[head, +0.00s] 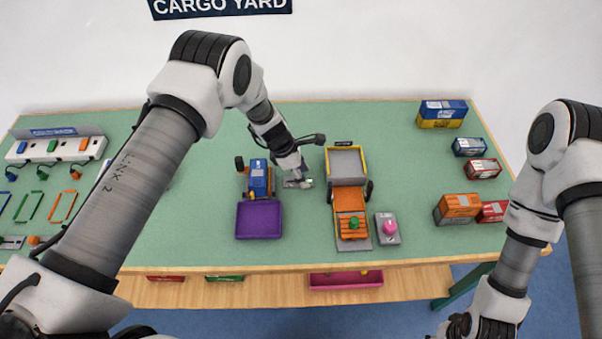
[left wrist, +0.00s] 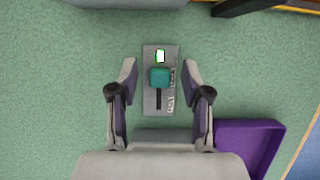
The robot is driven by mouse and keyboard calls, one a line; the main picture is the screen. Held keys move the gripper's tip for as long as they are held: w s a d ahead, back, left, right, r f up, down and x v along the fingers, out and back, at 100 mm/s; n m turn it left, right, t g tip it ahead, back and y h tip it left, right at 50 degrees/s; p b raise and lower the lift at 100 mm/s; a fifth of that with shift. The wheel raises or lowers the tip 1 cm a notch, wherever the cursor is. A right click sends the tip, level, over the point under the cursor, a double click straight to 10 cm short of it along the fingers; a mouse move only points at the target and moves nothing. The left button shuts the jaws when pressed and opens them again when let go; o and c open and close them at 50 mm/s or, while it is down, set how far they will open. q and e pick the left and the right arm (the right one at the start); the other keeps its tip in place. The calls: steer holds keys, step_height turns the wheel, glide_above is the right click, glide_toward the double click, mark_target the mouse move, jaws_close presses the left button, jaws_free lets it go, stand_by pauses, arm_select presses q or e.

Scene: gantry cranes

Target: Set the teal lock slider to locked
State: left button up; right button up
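The lock slider is a small grey plate (left wrist: 149,100) with a teal knob (left wrist: 159,77), seen in the left wrist view. The knob sits at the upper end of a dark slot (left wrist: 158,100). Two small labels beside the slot are too small to read. In the head view the plate (head: 289,184) lies on the table, partly hidden by my gripper. My left gripper (left wrist: 159,75) is open, with one finger on each side of the knob and a gap at both sides; it also shows in the head view (head: 298,180). My right gripper (head: 458,326) is at the bottom edge, partly cut off.
A blue tractor (head: 259,180) with a purple trailer (head: 259,220) stands just left of the slider. A yellow and orange truck (head: 350,205) stands to its right, beside a pink knob (head: 390,227) on a grey plate. Containers (head: 443,112) stand at the right. Green tabletop is clear behind.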

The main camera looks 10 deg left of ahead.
arm_select(q)
steer(key=v, duration=1.2)
